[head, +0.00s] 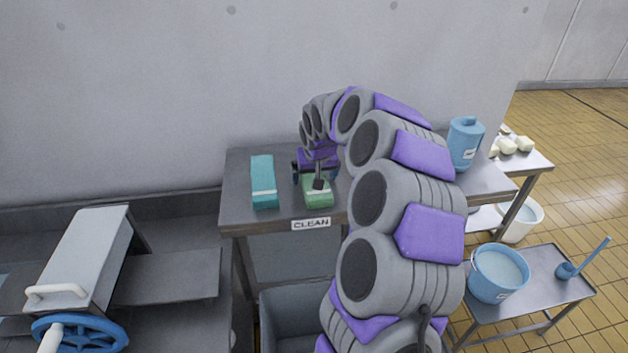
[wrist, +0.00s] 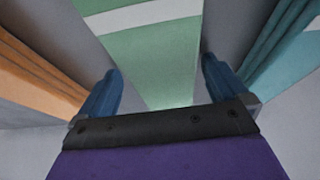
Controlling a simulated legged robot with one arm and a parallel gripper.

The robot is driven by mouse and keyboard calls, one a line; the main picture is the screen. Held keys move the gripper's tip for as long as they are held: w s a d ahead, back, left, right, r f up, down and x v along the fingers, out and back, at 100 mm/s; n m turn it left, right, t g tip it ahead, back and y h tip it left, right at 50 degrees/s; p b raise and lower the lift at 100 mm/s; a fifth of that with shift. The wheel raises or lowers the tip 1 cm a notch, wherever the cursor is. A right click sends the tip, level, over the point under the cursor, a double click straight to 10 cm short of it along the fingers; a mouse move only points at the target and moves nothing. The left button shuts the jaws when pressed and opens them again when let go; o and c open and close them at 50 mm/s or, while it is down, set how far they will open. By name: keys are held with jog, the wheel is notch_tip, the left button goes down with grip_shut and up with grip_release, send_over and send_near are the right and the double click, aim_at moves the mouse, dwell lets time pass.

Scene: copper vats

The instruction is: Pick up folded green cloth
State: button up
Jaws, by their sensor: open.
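The folded green cloth (head: 318,197) lies on the metal table near its front edge, just behind the CLEAN label. It is green with a pale band, and my gripper partly covers it in the head view. My gripper (head: 316,174) is over its far part, pointing down. In the wrist view the cloth (wrist: 152,62) runs between the two blue fingers of my open gripper (wrist: 161,76), one finger to each side. The jaws hold nothing. I cannot tell how high the fingertips are above the table.
A folded teal cloth (head: 264,178) lies left of the green one; an orange one (wrist: 35,80) shows at left in the wrist view. A blue jug (head: 465,143) stands at the table's right. My arm hides part of the table (head: 237,195). A bucket (head: 499,275) stands on a low table.

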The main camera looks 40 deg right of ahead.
jog(key=shift+a, duration=0.15)
jog(key=shift+c, duration=0.4)
jog(key=c, duration=1)
jog(key=shift+c, duration=0.2)
